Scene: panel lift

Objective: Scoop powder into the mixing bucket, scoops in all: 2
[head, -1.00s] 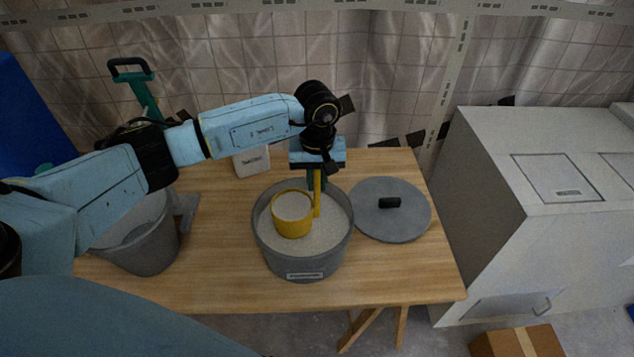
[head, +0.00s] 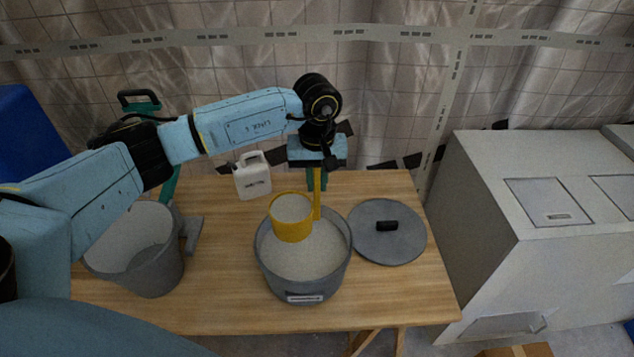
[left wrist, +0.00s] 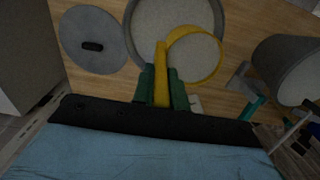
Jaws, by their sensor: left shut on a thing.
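My left gripper (head: 317,180) is shut on the upright handle of the yellow scoop (head: 292,231). The scoop is level and full of pale powder, held above the left back part of the powder tub (head: 303,293). The grey tub holds a wide bed of the same powder. In the left wrist view the green fingers (left wrist: 162,88) clasp the yellow handle, and the scoop cup (left wrist: 216,75) overlaps the tub's edge. The grey mixing bucket (head: 153,278) stands at the table's left; its visible inner wall is bare and its bottom is partly hidden. My right gripper is out of view.
A grey lid (head: 387,245) with a black knob lies right of the tub. A white jug (head: 252,177) stands behind, between bucket and tub. A green-handled tool stands behind the bucket (head: 140,101). Wooden table (head: 220,290) is clear between bucket and tub.

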